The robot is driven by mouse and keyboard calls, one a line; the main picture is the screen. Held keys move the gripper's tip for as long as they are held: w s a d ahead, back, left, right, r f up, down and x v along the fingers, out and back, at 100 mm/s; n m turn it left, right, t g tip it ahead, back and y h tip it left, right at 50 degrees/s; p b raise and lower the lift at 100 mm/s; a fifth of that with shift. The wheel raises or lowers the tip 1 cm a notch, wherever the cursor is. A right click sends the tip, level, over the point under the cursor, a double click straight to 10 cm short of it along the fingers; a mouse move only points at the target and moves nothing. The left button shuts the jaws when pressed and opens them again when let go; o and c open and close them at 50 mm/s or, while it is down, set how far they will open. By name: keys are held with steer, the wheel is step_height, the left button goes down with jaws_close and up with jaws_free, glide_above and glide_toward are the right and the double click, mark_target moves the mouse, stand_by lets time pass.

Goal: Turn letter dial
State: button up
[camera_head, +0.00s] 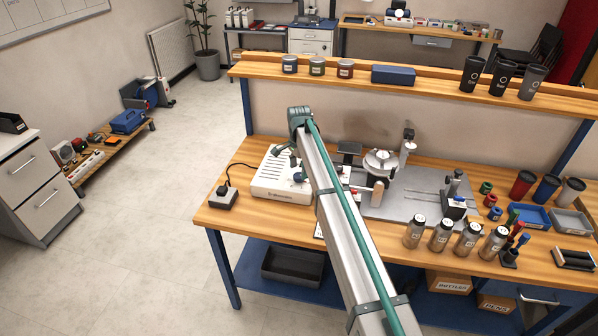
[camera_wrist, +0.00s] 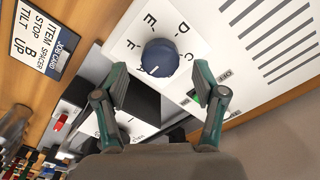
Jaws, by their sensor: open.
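The letter dial is a round dark blue knob (camera_wrist: 158,57) on a white face with black letters around it; C, D, E and F are readable in the wrist view. I cannot tell clearly which letter its mark points to. My gripper (camera_wrist: 160,76) is open, with one green-and-dark finger on each side of the knob's near side. I see no contact between fingers and knob. In the head view the white machine box (camera_head: 268,182) stands on the wooden bench, and the blue knob (camera_head: 299,177) shows small beside my arm, which partly hides the box.
A job card (camera_wrist: 45,48) beside the dial reads ITEM SPACER, STOP B, TILT UP. A slotted white panel (camera_wrist: 262,45) lies right of the dial.

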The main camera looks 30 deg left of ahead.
steer(key=shift+f, duration=1.3)
steer(key=c, duration=1.1)
steer(key=shift+c, duration=0.2)
steer(key=shift+n, duration=0.4)
steer(key=n+b, duration=0.2)
steer(key=n, duration=0.2)
steer(key=shift+f+n, duration=0.1)
steer(key=shift+n, duration=0.2)
steer(key=n+b, duration=0.2)
steer(key=n, duration=0.4)
steer(key=shift+n, duration=0.3)
